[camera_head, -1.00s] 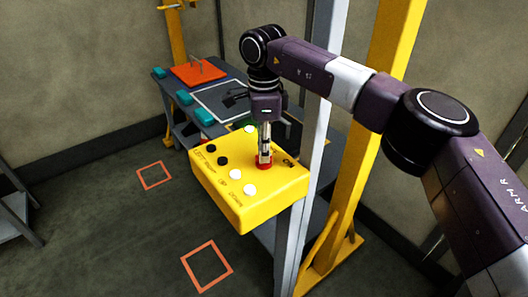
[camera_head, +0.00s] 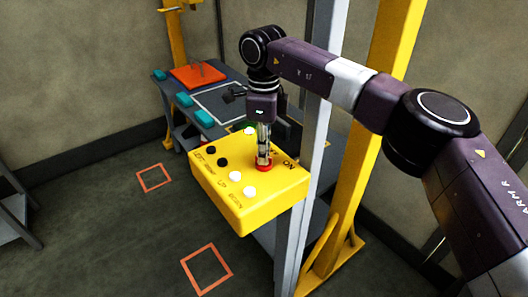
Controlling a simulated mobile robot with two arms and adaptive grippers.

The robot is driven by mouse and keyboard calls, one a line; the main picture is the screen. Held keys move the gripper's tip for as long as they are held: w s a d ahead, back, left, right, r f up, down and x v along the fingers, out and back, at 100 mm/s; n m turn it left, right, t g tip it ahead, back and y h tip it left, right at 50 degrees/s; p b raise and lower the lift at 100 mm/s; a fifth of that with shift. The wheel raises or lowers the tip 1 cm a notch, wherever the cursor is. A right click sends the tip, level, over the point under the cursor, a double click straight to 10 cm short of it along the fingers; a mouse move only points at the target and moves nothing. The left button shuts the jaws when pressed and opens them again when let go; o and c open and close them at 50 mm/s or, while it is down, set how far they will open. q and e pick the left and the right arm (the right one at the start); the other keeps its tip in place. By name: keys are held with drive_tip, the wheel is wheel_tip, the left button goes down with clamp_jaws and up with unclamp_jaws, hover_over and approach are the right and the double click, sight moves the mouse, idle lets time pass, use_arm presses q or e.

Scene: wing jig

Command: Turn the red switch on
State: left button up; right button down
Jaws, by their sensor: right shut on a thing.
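The yellow control box (camera_head: 225,203) is in the middle of the head view, fixed by the grey post. The red switch (camera_head: 264,168) is on its top face near the right, by the lettering "ON". My right gripper (camera_head: 263,158) points down from above and is shut on the red switch, covering most of it. Black and white buttons (camera_head: 235,177) are on the box to the left and front of the switch. My left gripper is not in view.
A grey post (camera_head: 297,200) and a yellow frame (camera_head: 360,150) stand right of the box. Behind is a grey table (camera_head: 226,76) with teal blocks (camera_head: 204,118) and an orange plate (camera_head: 198,75). Orange squares (camera_head: 207,269) mark the open floor at left.

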drive_tip(key=c, duration=2)
unclamp_jaws()
drive_tip(key=shift+r, duration=0.1)
drive_tip(key=shift+c, duration=0.2)
wheel_tip(320, 180, up, 12)
